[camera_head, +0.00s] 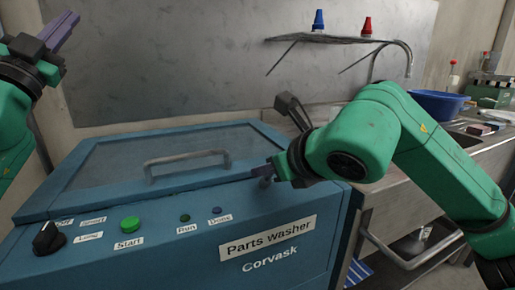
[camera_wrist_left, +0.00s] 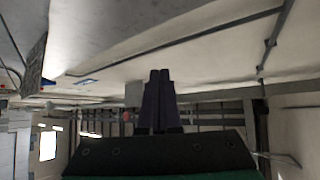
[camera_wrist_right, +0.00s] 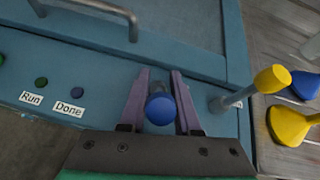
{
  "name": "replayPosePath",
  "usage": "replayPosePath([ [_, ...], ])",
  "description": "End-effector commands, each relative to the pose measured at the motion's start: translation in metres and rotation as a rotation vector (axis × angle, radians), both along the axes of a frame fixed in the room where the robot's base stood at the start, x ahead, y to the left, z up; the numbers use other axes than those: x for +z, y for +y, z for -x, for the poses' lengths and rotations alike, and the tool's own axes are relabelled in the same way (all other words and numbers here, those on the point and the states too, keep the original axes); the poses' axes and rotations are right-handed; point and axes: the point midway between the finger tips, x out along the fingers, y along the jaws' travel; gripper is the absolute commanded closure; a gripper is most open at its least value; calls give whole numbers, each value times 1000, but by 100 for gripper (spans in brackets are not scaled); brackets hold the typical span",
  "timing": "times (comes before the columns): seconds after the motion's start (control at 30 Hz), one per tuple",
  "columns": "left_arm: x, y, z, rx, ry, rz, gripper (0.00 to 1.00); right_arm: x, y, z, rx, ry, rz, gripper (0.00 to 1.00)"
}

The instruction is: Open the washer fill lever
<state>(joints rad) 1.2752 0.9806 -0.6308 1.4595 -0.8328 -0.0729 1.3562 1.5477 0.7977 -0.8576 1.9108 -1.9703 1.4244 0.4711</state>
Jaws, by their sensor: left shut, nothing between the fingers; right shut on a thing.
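The blue parts washer (camera_head: 190,262) fills the lower left of the head view. In the right wrist view, a lever with a round blue knob (camera_wrist_right: 160,109) stands between the fingers of my right gripper (camera_wrist_right: 160,80), which is shut on it. In the head view my right gripper (camera_head: 260,170) is at the right end of the washer's front panel. A second lever with a yellow knob (camera_wrist_right: 272,79) stands just to the right. No label on either lever is readable. My left gripper (camera_head: 66,30) is shut and empty, raised at the upper left; it also shows in the left wrist view (camera_wrist_left: 159,85).
The washer lid has a grey bar handle (camera_head: 187,164). The panel carries a black dial (camera_head: 47,239) and a green start button (camera_head: 130,224). A sink counter with a blue basin (camera_head: 437,104) stands at the right. Another yellow object (camera_wrist_right: 290,124) lies right of the levers.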

Motion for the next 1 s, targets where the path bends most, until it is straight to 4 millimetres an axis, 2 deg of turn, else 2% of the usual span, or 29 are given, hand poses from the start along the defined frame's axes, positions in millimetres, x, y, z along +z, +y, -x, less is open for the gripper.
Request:
replayPosePath([
  [0.03, -2, -42, 2, -165, 60, 0, 100, 0, 0, 0, 0, 0, 0, 100],
  [0.1, -18, -97, 4, -397, 194, 20, 100, 0, 0, 0, 0, 0, 0, 100],
  [0.2, -52, -159, 16, -683, 433, 68, 100, 0, 0, 0, -1, 1, 1, 100],
  [0.3, -90, -200, 34, -913, 714, 155, 100, 0, 0, 0, -1, 1, 0, 100],
  [0.43, -138, -225, 62, -1131, 1103, 337, 100, 0, 0, 0, -1, 1, 0, 100],
  [0.5, -157, -229, 76, -1208, 1284, 450, 100, 0, 0, 0, -1, 1, 0, 100],
  [0.6, -172, -228, 90, -1276, 1466, 586, 100, 0, 0, 0, -1, 1, 0, 100],
  [0.8, -181, -232, 98, -1315, 1579, 679, 100, 0, 0, 0, -1, 1, 1, 100],
  [1.0, -184, -265, 89, -1313, 1581, 676, 100, 0, 0, 0, 0, 1, 0, 100],
])
